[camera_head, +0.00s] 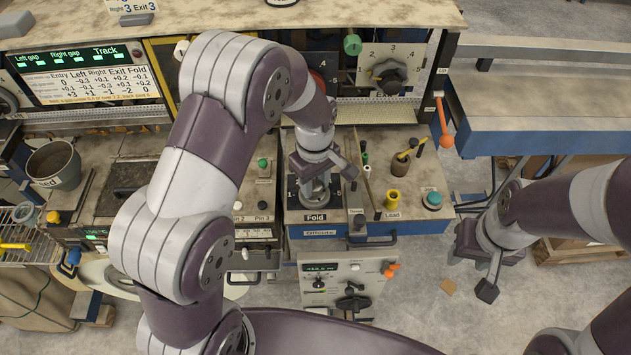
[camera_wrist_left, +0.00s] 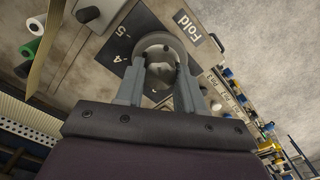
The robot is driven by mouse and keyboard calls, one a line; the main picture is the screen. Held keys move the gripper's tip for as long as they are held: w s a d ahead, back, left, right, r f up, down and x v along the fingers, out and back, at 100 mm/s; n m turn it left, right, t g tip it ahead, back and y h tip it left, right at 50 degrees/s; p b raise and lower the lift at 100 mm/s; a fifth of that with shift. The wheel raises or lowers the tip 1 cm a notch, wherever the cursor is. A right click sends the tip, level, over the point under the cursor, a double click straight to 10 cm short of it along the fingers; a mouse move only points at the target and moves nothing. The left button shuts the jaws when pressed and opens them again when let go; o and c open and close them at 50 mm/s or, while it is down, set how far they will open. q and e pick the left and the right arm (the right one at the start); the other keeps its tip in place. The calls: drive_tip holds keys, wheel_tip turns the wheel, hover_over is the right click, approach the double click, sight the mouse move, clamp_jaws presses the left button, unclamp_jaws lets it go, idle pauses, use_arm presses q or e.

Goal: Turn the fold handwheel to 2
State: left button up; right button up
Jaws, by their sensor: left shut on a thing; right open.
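The fold handwheel (camera_head: 314,190) is a grey round wheel on a dark dial plate at the front of the machine, above the "Fold" label (camera_head: 315,217). My left gripper (camera_head: 318,176) reaches down over it and is shut on it. In the left wrist view the two fingers straddle the grey wheel (camera_wrist_left: 162,52). Dial numbers 4 and 5 show beside the wheel there, and 1, 2 and 5 show in the head view. The wheel's pointer is hidden, so its setting cannot be told. My right gripper (camera_head: 478,268) is open and empty, off to the right of the machine.
A display screen (camera_head: 83,58) with a settings table stands at the left. The Exit knob (camera_head: 389,76) is on the upright panel behind. Yellow (camera_head: 392,198) and teal (camera_head: 432,199) parts stand right of the dial. A blue bench (camera_head: 545,125) is at the right.

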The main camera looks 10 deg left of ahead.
use_arm(q)
drive_tip(key=shift+w+r+n, duration=0.15)
drive_tip(key=shift+w+n, duration=0.1)
drive_tip(key=shift+n, duration=0.95)
drive_tip(key=o, duration=0.9)
drive_tip(key=shift+o, duration=0.7)
drive_tip(key=shift+a, duration=0.3)
wheel_tip(320, 180, up, 7)
drive_tip(key=b, duration=0.3)
drive_tip(key=shift+r, duration=0.1)
wheel_tip(320, 180, up, 5)
drive_tip(key=p, duration=0.3)
drive_tip(key=shift+r, duration=0.15)
